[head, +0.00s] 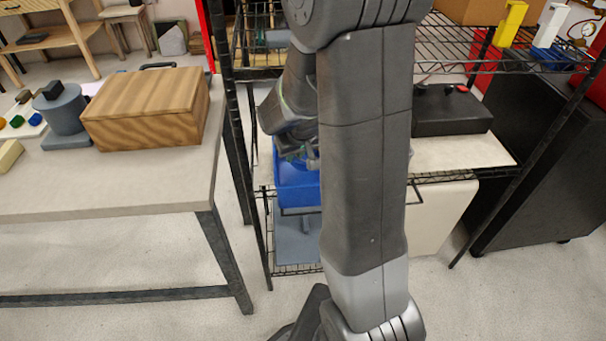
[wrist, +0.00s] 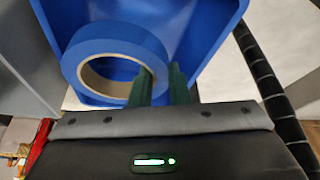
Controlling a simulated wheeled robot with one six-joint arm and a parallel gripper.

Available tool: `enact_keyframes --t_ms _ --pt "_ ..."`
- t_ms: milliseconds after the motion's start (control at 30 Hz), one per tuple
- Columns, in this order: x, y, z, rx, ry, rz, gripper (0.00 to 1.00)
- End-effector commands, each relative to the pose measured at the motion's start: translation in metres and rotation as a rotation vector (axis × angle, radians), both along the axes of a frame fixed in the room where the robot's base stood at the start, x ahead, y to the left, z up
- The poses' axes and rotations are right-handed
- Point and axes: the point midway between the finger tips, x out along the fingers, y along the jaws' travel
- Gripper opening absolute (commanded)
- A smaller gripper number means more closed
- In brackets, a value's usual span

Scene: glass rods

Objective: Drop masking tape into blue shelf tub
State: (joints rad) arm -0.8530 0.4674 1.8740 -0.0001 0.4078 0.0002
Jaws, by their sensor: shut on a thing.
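A roll of blue masking tape (wrist: 73,69) with a tan core shows in the wrist view. My gripper (wrist: 164,82) is shut on the right side of its ring, with one finger inside the core. The tape is in front of the open blue tub (wrist: 207,40), which fills the upper middle of the wrist view. I cannot tell how far the tape is above the tub's floor. In the head view the blue tub (head: 293,187) stands on the wire rack's middle shelf, partly hidden by my arm. My gripper (head: 311,155) is just above it there; the tape is mostly hidden.
The wire rack (head: 237,150) has a post left of the tub. A black box (head: 450,112) stands on the same shelf, right of my arm. A workbench (head: 150,185) with a wooden box (head: 146,108) stands at left. Open floor lies in front.

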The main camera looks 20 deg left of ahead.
Motion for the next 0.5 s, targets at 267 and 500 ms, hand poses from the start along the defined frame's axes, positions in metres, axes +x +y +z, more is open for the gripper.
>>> enact_keyframes --t_ms 267,500 --pt "0.0001 0.0001 0.0005 0.001 -0.001 0.000 0.27" --pt "0.0001 0.0001 0.0006 0.001 -0.001 0.000 0.41"
